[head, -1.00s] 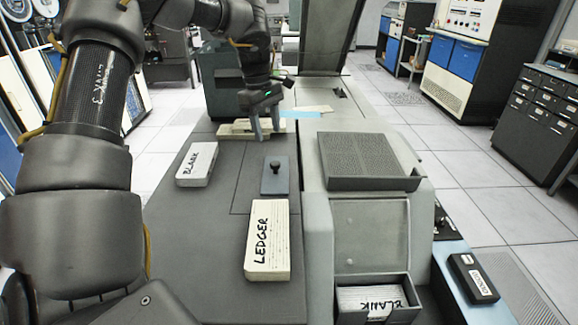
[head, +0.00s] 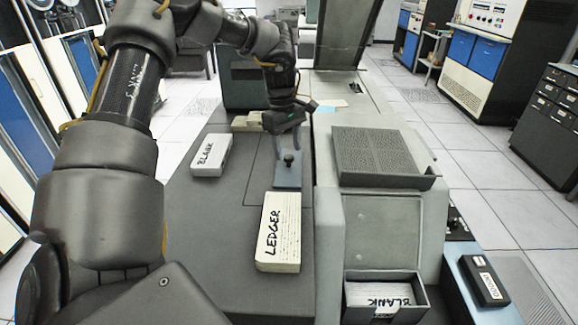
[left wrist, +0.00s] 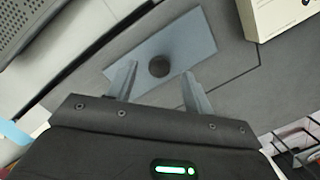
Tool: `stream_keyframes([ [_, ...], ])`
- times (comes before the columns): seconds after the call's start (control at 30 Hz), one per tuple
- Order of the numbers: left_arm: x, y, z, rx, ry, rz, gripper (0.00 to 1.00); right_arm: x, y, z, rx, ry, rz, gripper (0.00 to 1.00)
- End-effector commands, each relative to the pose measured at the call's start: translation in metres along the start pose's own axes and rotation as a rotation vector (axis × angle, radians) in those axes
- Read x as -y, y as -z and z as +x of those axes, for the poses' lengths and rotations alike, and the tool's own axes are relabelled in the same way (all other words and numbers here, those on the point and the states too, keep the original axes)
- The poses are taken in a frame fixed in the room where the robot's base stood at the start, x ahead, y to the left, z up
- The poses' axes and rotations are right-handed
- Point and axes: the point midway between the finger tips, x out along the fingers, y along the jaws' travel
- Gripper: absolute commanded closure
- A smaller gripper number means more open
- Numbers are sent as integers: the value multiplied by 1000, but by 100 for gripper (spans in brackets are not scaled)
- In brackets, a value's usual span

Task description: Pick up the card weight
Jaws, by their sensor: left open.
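The card weight (head: 288,174) is a flat blue-grey plate with a dark round knob, lying on the dark desk top behind the LEDGER card stack. In the left wrist view the card weight (left wrist: 185,48) lies just beyond my fingertips, its knob centred in line with the gap between them. My left gripper (head: 288,148) is open and empty, above the weight's far part near the knob. In the left wrist view the left gripper (left wrist: 155,82) shows both fingers spread. My right gripper is not in view.
The LEDGER stack (head: 279,232) lies in front of the weight, and a BLANK stack (head: 211,155) lies to its left. On the right stand a ribbed tray (head: 380,155) and a box of BLANK cards (head: 385,300). The desk left of the LEDGER stack is clear.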

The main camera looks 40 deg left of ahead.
Motion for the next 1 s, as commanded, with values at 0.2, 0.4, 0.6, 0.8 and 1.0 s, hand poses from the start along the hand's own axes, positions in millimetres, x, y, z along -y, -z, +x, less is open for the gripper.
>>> stream_keyframes([
  [0.2,1,0,30,1,3,-1,49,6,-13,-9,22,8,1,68],
  [0.4,0,0,36,0,1,-1,49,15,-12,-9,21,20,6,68],
  [0.6,0,0,36,0,1,-1,60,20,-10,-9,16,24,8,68],
  [0.8,0,0,36,0,1,-1,87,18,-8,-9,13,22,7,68],
  [1.0,0,0,35,0,-1,0,100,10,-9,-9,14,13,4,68],
])
